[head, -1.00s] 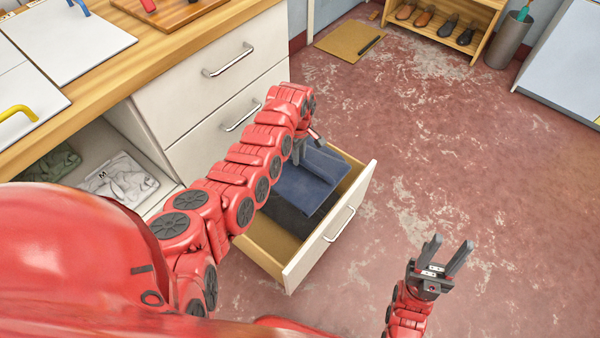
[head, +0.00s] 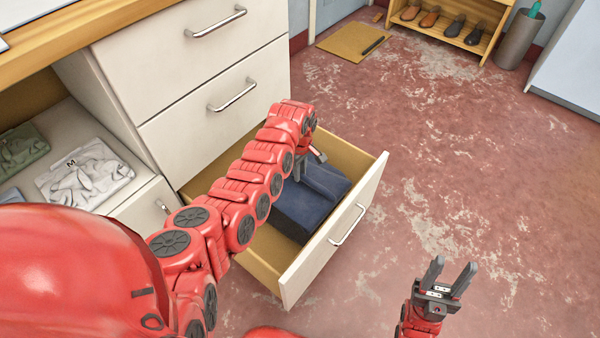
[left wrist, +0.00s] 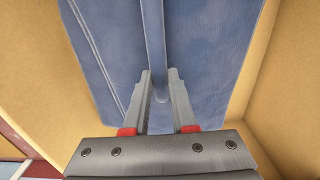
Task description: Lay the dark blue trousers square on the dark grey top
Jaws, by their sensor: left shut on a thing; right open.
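The dark blue trousers (head: 326,186) lie folded in the open lower drawer (head: 335,240). My left gripper (head: 303,168) is above them inside the drawer, partly hidden by my arm. In the left wrist view, my left gripper (left wrist: 160,80) is shut on a raised ridge of the trousers (left wrist: 205,60), with a finger on each side. The dark grey top cannot be made out clearly now; the trousers and my arm cover that part of the drawer. My right gripper (head: 454,266) is open and empty over the floor, right of the drawer.
The drawer's wooden walls (left wrist: 285,90) stand close around the trousers. A light grey folded garment (head: 85,175) and a green one (head: 20,148) lie in the open shelf at left. A shoe rack (head: 450,28) and bin (head: 519,38) stand far back. The floor at right is clear.

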